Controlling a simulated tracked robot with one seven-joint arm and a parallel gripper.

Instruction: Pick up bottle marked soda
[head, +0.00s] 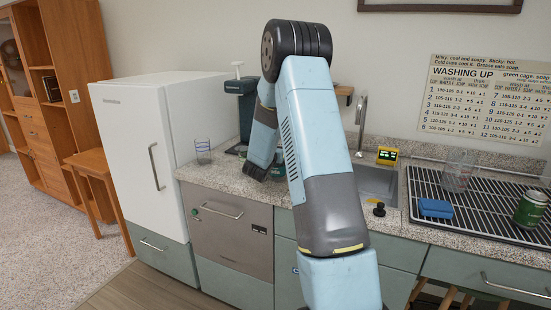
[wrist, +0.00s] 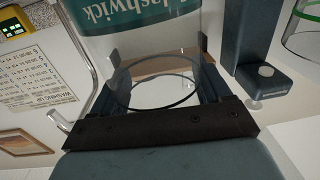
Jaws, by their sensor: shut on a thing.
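My gripper (wrist: 158,55) is shut on a clear, see-through container (wrist: 145,48). The container has a teal label with pale lettering, partly cut off and ending in "shwick"; I cannot read "soda" on it. The fingers are at its two sides, and its round end faces the wrist camera. In the head view my gripper (head: 256,170) is low over the counter by the sink, and my arm hides most of the container. I cannot tell whether it touches the counter. A green can (head: 530,208) stands on the rack at the right; its label is too small to read.
A clear glass (head: 203,151) stands at the counter's left end, beside a dark dispenser (head: 241,87). A sink (head: 378,182) with a faucet (head: 361,115) lies right of my arm. The drying rack (head: 470,212) holds a blue sponge (head: 435,208) and a clear glass (head: 459,171).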

